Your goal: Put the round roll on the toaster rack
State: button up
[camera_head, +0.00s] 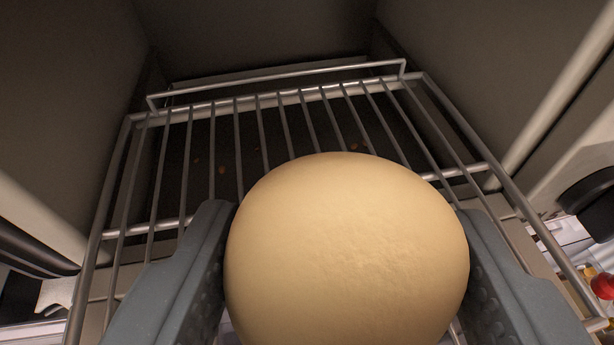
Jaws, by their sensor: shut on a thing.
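The round roll (348,250) is large, smooth and tan, in the lower middle of the view. My gripper (345,262) is shut on it, with one grey finger on its left side and one on its right. The toaster rack (250,150) is a silver wire grid with a raised bar along its back edge. It lies beyond and under the roll. The roll hides the front middle of the rack. I cannot tell whether the roll touches the wires.
Dark oven walls stand at the left (70,110), at the back (260,35) and at the right (470,80). Small orange crumbs lie on the dark floor under the rack. A black knob (590,200) and a red object (602,286) show at the right edge. The back of the rack is bare.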

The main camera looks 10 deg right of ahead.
aim_at(329, 283)
jog(key=shift+w+d, duration=0.1)
jog(key=shift+w, duration=0.7)
jog(key=shift+f, duration=1.75)
jog(key=shift+f, duration=0.15)
jog(key=o, duration=1)
jog(key=b+v, duration=0.1)
jog(key=v, duration=1.1)
